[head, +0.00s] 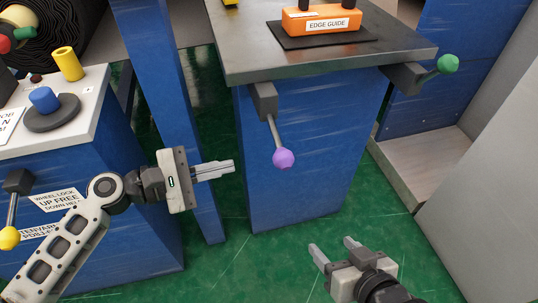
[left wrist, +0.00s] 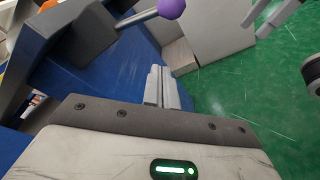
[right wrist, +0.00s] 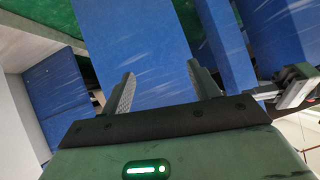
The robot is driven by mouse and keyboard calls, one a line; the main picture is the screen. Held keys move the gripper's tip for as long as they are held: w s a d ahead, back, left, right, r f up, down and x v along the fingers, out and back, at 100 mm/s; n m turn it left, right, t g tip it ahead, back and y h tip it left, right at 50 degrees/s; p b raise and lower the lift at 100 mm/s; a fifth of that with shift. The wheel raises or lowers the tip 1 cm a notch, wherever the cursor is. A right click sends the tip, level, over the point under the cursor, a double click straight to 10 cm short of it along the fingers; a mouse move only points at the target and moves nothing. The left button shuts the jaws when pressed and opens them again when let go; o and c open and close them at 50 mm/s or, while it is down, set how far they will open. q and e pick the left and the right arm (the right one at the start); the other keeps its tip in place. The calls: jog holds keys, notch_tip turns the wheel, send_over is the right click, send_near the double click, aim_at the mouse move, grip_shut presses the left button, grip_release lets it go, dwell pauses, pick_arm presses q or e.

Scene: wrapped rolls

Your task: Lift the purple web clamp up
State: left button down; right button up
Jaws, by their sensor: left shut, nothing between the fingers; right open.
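The purple web clamp (head: 284,158) is a ball knob on a metal lever that slants down from a grey bracket (head: 264,100) under the steel tabletop. It also shows at the top of the left wrist view (left wrist: 171,8). My left gripper (head: 232,168) is shut and empty, to the left of the purple knob and apart from it. My right gripper (head: 331,247) is open and empty, below and to the right of the knob, pointing up toward the blue cabinet. The purple knob cannot be made out in the right wrist view.
A green-knobbed lever (head: 447,64) sticks out at the table's right corner. A yellow-knobbed lever (head: 9,238) is at the far left. An orange edge guide (head: 321,21) sits on the tabletop (head: 245,62). A blue post (head: 165,90) stands behind my left gripper. Green floor is open in front.

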aim_at(277, 139)
pick_arm(q)
jog(key=w+d+r+p, duration=0.1)
jog(key=d, duration=0.8)
jog(key=shift+w+d, duration=0.15)
jog(key=shift+w, duration=0.05)
pick_arm(e)
jog(key=shift+s+d+r+t, duration=0.1)
jog(key=shift+d+r+t, duration=0.1)
jog(key=shift+r, duration=0.45)
jog(key=shift+s+d+r+t, duration=0.1)
jog(key=shift+r+t, duration=0.1)
jog(key=shift+r, duration=0.4)
pick_arm(q)
jog(key=shift+r, duration=0.1)
pick_arm(e)
jog(key=shift+f, duration=0.1)
pick_arm(q)
jog(key=shift+r, duration=0.1)
